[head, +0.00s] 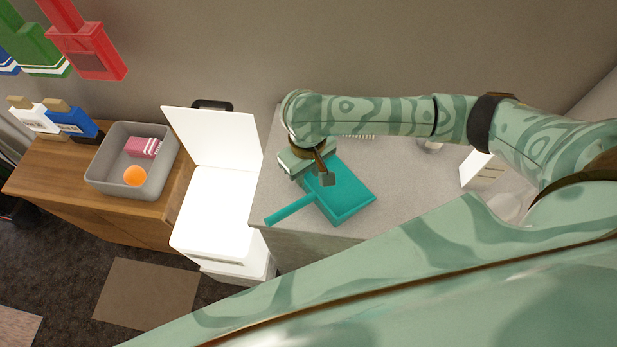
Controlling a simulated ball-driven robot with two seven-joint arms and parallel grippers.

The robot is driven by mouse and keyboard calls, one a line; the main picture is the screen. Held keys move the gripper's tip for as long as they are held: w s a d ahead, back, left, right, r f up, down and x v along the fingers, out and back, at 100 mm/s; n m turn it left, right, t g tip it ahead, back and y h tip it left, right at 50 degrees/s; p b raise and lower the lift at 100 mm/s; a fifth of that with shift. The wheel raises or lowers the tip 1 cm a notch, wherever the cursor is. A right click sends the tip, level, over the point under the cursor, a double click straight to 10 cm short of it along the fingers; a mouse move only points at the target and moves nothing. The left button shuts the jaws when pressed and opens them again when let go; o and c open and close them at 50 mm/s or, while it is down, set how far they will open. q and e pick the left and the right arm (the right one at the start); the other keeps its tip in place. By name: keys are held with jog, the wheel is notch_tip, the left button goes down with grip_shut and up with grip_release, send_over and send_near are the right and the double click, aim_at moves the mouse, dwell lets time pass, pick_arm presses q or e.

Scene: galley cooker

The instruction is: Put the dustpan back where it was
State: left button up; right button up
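The teal dustpan (347,193) lies on the grey countertop, its flat pan toward the right and its handle (290,210) pointing to the lower left near the counter's front-left edge. My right gripper (322,172) is at the pan's upper-left side, close to where the handle joins. One dark finger shows over the dustpan; the other is hidden, so I cannot tell whether the gripper holds it. My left gripper is out of view; a large patterned arm link of mine crosses the foreground.
A white bin (212,212) with its lid raised stands left of the counter (408,203). A wooden cabinet (60,190) bears a grey tub (112,166) with an orange ball and a pink item. Red, green and blue items hang at upper left. A white box (480,170) stands right.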

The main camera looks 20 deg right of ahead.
aim_at(308, 184)
notch_tip(308, 184, up, 5)
jog(key=shift+r+p, duration=0.1)
jog(key=shift+p, duration=0.75)
